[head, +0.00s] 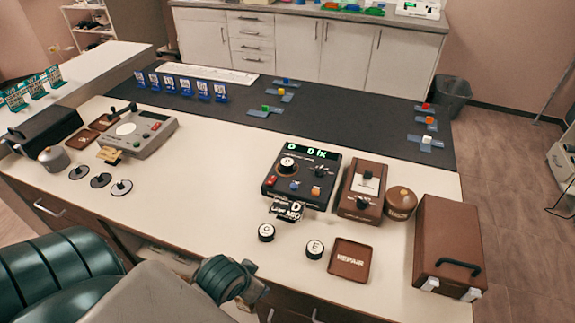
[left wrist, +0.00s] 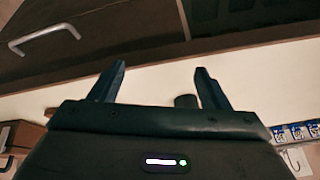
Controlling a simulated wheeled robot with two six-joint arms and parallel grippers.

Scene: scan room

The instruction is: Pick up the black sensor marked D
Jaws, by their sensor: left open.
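The sensor marked D (head: 287,163) is a small black puck with a white lettered top. It sits on the upper left of a black box (head: 302,180) with a green lit display. Two similar pucks, C (head: 266,232) and E (head: 314,249), stand on the white tabletop in front. My left gripper (left wrist: 160,80) is open in the left wrist view, with no object held between its fingers. A small dark round thing (left wrist: 186,101) shows beyond the fingers, too unclear to name. I cannot make out either gripper in the head view.
A brown meter box (head: 361,190), a round brown tin (head: 400,202) and a brown case (head: 447,245) stand right of the black box. A brown REPAIR tray (head: 350,259) lies in front. The tabletop (head: 205,180) left of the box is clear.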

